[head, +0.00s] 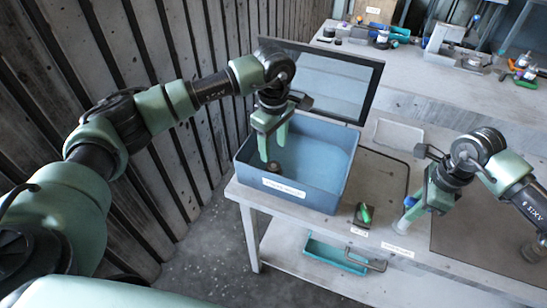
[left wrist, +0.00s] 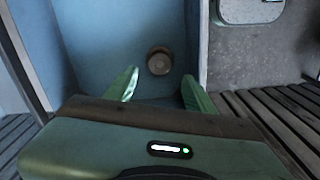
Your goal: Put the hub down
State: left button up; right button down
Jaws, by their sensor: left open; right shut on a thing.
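A small round brown part (head: 274,167), which looks like the hub, rests on the floor of the blue bin (head: 340,182). It also shows in the left wrist view (left wrist: 159,61), just beyond the fingertips. My left gripper (head: 272,150) reaches down into the bin, open, with its fingers apart and nothing between them. In the left wrist view the part lies clear of both fingers (left wrist: 160,93).
A dark-framed panel (head: 335,85) stands behind the bin. A small dark block with a green piece (head: 365,214) sits right of the bin near the table's front edge. A teal tray (head: 335,256) is on the lower shelf. Bottles and tools stand on the back bench (head: 410,80).

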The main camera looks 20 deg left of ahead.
pick_arm(q)
jog(key=shift+r, duration=1.65)
pick_arm(e)
jog(key=shift+r, duration=0.85)
jog(key=shift+w+r, duration=0.25)
jog(key=shift+r, duration=0.55)
pick_arm(q)
jog(key=shift+w, duration=0.15)
pick_arm(e)
jog(key=shift+r, duration=0.85)
jog(key=c, duration=1.3)
grip_release()
jog(key=shift+s, duration=0.1)
jog(key=shift+s+f, duration=0.1)
